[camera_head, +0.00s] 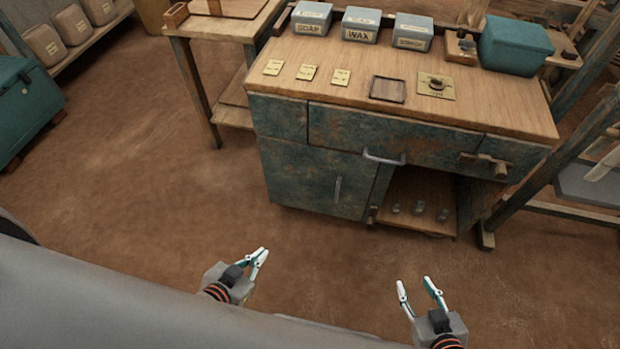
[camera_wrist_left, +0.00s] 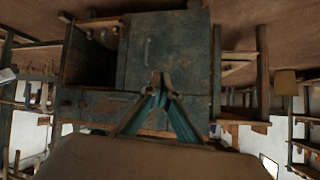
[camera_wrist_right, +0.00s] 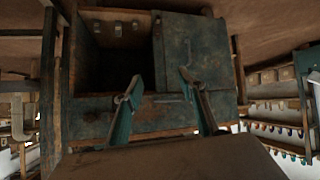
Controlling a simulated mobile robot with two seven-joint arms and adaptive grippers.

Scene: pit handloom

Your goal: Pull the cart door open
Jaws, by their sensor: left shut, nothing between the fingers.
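The cart (camera_head: 480,128) has a wooden top and worn green-blue painted panels. Its door (camera_head: 300,172) is the lower left front panel, with a small vertical handle (camera_head: 338,188); it looks flush with the front. The door also shows in the left wrist view (camera_wrist_left: 185,55) and the right wrist view (camera_wrist_right: 205,45), upside down. My left gripper (camera_head: 262,254) is shut and empty, over the floor in front of the cart, apart from the door. My right gripper (camera_head: 415,284) is open and empty, in front of the open compartment and clear of the cart.
A wide drawer (camera_head: 340,125) with a horizontal bar handle (camera_head: 384,158) sits above the door. The open compartment holds several small grey items. Lidded boxes, labels and a teal bin (camera_head: 515,45) stand on top. A wooden table (camera_head: 205,30) adjoins at left. Floor in front is clear.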

